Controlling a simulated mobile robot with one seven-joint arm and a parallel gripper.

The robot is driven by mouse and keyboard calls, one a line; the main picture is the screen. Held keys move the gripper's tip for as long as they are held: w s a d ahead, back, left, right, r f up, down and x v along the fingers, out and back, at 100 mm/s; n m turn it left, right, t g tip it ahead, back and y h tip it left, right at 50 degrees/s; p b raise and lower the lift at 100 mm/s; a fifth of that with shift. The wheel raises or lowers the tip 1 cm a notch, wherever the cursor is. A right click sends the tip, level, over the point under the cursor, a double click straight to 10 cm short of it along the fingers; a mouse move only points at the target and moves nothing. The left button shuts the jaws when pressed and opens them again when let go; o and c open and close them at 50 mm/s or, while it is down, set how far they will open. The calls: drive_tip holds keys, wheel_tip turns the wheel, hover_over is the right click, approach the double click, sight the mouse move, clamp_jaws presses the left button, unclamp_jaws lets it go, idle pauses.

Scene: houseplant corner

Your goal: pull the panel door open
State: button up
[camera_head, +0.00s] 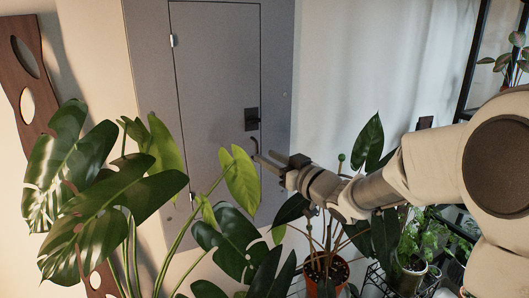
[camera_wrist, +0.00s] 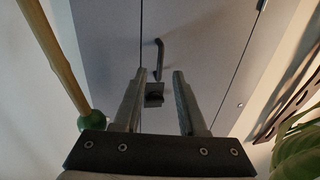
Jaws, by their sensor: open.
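The grey panel door (camera_head: 217,80) is set in a grey cabinet front and looks shut, with hinges on its left edge. Its dark handle (camera_head: 253,145) is a bent bar below a black plate (camera_head: 252,119) near the right edge. In the wrist view the handle (camera_wrist: 160,50) and plate (camera_wrist: 153,98) show between my fingers, beyond the tips. My gripper (camera_head: 268,160) is open and empty, just right of and slightly below the handle in the head view. Its fingers (camera_wrist: 159,73) also show in the wrist view. I see no contact with the handle; the exact gap is unclear.
A large monstera (camera_head: 110,190) fills the left foreground, one leaf (camera_head: 240,180) overlapping the door's lower part. A potted plant (camera_head: 325,270) stands below my arm. A stake with a green ball (camera_wrist: 92,121) is close beside my gripper. A dark shelf (camera_head: 470,60) stands at right.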

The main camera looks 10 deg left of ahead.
sight(260, 153)
drive_tip(key=shift+x, duration=2)
clamp_jaws()
